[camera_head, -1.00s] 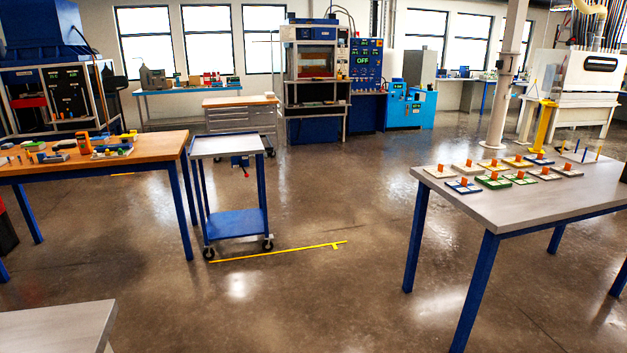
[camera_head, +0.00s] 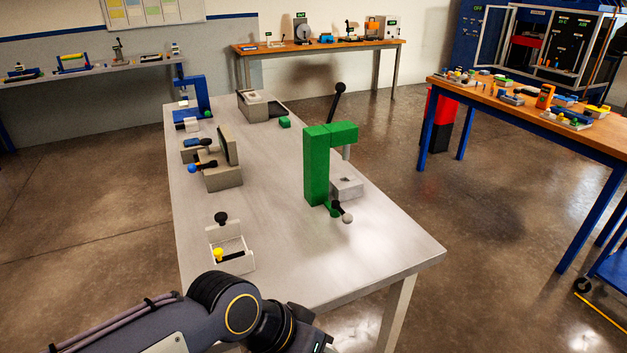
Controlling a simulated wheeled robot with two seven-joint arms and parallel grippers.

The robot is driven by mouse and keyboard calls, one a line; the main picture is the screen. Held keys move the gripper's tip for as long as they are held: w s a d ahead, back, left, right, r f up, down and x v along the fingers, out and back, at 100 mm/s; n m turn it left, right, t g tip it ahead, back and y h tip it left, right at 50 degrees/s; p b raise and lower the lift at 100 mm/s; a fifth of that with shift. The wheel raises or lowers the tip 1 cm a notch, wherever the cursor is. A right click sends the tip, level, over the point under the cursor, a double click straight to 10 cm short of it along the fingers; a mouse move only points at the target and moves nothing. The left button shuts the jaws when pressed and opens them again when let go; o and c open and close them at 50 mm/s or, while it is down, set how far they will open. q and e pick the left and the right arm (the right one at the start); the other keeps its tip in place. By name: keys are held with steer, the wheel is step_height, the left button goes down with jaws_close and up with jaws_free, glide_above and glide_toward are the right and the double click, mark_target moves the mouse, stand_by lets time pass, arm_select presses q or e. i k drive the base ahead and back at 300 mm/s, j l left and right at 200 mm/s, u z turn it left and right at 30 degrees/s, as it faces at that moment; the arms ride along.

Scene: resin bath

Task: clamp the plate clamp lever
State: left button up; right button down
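A grey table (camera_head: 270,245) carries several fixtures, and I cannot tell for certain which handle is the plate clamp lever. A small pale fixture (camera_head: 232,250) near the front left has a black knob (camera_head: 221,218) and a yellow knob (camera_head: 218,254). My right gripper does not show.
A blue press frame (camera_head: 195,95) and a grey box fixture (camera_head: 258,104) stand at the table's far end. The table's front right is clear. A wooden-topped bench (camera_head: 590,135) stands to the right.

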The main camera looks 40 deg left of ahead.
mark_target(347, 218)
steer(key=i+u, duration=0.15)
steer(key=u, duration=0.3)
steer(key=i+u, duration=0.15)
steer(key=u, duration=0.3)
steer(key=i+u, duration=0.15)
steer(key=u, duration=0.3)
steer(key=i+l+u, duration=0.1)
steer(key=u, duration=0.35)
steer(key=i+l+u, duration=0.1)
steer(key=u, duration=0.35)
steer(key=l+u, duration=0.3)
steer(key=u, duration=0.15)
steer(key=i, duration=0.05)
